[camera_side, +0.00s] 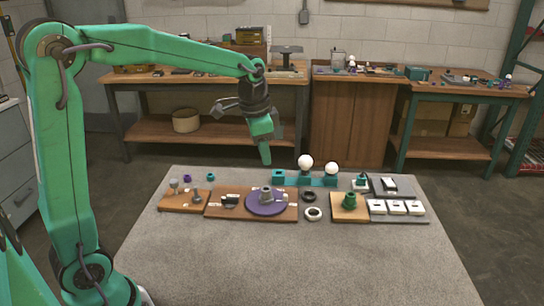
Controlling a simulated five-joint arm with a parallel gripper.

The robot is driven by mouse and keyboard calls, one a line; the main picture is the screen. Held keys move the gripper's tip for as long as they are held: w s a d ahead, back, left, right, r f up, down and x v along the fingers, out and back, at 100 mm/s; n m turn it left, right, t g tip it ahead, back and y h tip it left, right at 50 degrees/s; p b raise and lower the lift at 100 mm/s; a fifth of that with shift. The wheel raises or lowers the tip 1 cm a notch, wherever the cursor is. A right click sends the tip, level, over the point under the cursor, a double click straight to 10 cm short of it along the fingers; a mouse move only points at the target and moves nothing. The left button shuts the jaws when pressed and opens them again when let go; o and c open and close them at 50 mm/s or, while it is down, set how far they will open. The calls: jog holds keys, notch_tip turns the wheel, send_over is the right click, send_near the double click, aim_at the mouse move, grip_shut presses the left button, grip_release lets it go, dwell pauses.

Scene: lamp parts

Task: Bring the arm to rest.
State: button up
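My gripper (265,157) hangs from the end of my raised green arm, pointing down, above the back part of the grey table (300,265). It looks narrow from this side, and its fingers overlap, so I cannot tell whether it is open or shut. I see nothing clearly held in it. Its tip appears over the area behind a purple disc (258,205) with a grey part on it. That disc lies on a wooden board (225,212) in the middle of the table.
A teal holder (290,180) with two white bulbs (306,162) stands at the back. A green part (350,201) stands on a wooden board at right, beside a grey tray (400,216) with white blocks. Two rings (313,214) lie between. The front of the table is clear.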

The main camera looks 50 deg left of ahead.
jog(key=s+d+n+t, duration=0.1)
jog(key=s+n, duration=0.1)
jog(key=s, duration=0.8)
jog(key=s+d+r+n+t, duration=0.1)
jog(key=s+d+n+t, duration=0.1)
jog(key=s, duration=0.8)
jog(key=shift+s+d+r+n, duration=0.15)
jog(key=shift+s+d+n, duration=0.15)
jog(key=shift+n, duration=0.5)
